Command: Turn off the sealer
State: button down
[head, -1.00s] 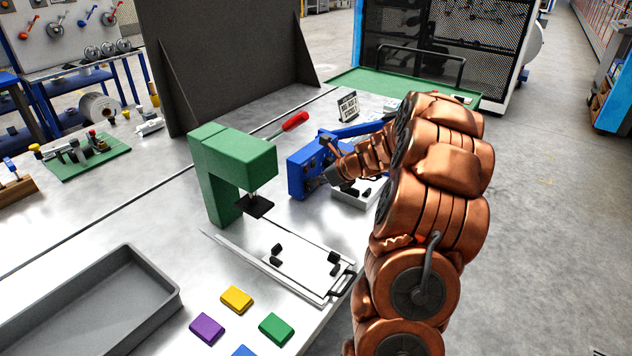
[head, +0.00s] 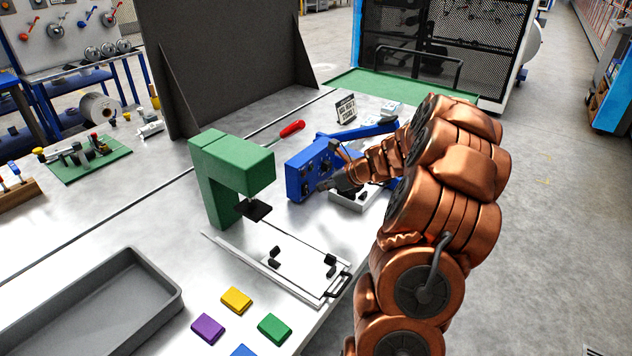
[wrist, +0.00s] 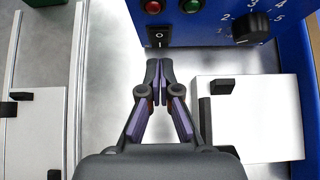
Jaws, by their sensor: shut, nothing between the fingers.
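The sealer is a blue box (head: 305,178) with a blue lever arm (head: 362,131) on top, standing right of the green press. In the wrist view its front panel (wrist: 210,27) carries a black rocker switch (wrist: 159,35) marked O above I, a red lamp (wrist: 153,6), a green lamp (wrist: 192,6) and a black numbered dial (wrist: 250,28). I cannot tell whether either lamp is lit. My gripper (wrist: 157,66) is shut and empty, its tips just below the switch in the wrist view. Whether they touch the panel is unclear. It also shows in the head view (head: 340,183).
A white block (wrist: 245,120) with black pegs stands before the sealer, right of my gripper. The green press (head: 230,170) with its sliding white plate (head: 300,265) is to the left. A red-handled tool (head: 291,129) lies behind. Coloured blocks and a grey tray (head: 120,290) are in front.

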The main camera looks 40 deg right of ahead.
jog(key=w+r+b+v, duration=0.1)
jog(key=b+v, duration=0.1)
jog(key=v, duration=0.8)
jog(key=shift+a+r, duration=0.2)
jog(key=shift+r, duration=0.05)
jog(key=shift+w, duration=0.1)
